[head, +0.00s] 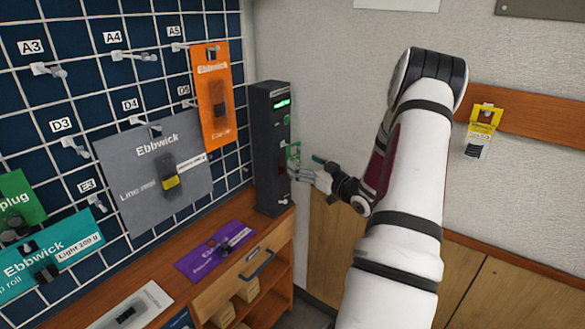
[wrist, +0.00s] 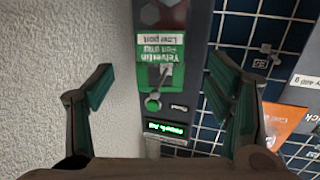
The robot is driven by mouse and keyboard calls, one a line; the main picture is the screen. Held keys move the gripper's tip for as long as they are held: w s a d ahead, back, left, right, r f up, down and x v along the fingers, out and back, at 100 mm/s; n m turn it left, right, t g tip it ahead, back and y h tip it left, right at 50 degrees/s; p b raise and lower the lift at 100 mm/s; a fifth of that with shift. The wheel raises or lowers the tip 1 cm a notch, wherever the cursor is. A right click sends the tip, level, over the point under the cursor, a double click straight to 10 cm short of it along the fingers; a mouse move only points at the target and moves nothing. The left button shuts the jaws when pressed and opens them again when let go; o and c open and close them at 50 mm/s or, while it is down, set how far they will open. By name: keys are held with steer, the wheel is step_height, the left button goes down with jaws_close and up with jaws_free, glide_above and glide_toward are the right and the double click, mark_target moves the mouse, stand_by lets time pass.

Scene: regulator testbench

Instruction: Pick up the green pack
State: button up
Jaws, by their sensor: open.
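A green pack (wrist: 154,76) with upside-down white lettering and a white label strip shows between my fingers in the wrist view, against the front of a tall dark device (wrist: 198,30). In the head view only a small green part of the pack (head: 293,151) shows beside my gripper. My gripper (head: 306,168) is at the front of the device (head: 269,140). In the wrist view my gripper (wrist: 162,84) is open, with one finger on each side of the pack and visible gaps to both. I cannot tell how the pack is held.
Another green pack (head: 22,200) and a teal pack (head: 65,262) are on the grid wall (head: 75,95), with a grey pack (head: 135,175) and an orange pack (head: 213,72). A purple pack (head: 215,250) lies on the wooden bench. A yellow pack (head: 483,118) hangs right.

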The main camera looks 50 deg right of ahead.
mark_target(296, 160)
steer(key=shift+w+d+f, duration=0.1)
steer(key=shift+w+d, duration=0.1)
steer(key=shift+w, duration=0.8)
steer(key=shift+w+d+f, duration=0.1)
steer(key=shift+w+d, duration=0.05)
steer(key=shift+w, duration=0.8)
steer(key=shift+w+d+f, duration=0.1)
steer(key=shift+w+d, duration=0.1)
steer(key=shift+w, duration=0.8)
steer(key=shift+c, duration=0.3)
steer(key=c, duration=1.3)
steer(key=shift+r, duration=0.1)
steer(key=shift+r+p, duration=0.65)
steer(key=shift+r, duration=0.1)
steer(key=s+a+p, duration=0.2)
steer(key=s+p, duration=0.4)
steer(key=s, duration=0.8)
steer(key=s+a+p, duration=0.3)
steer(key=s+p, duration=0.3)
steer(key=s, duration=0.9)
steer(key=s+a+p, duration=0.3)
steer(key=s+p, duration=0.4)
steer(key=s, duration=0.8)
steer(key=shift+s+a+f, duration=0.1)
steer(key=shift+s, duration=0.05)
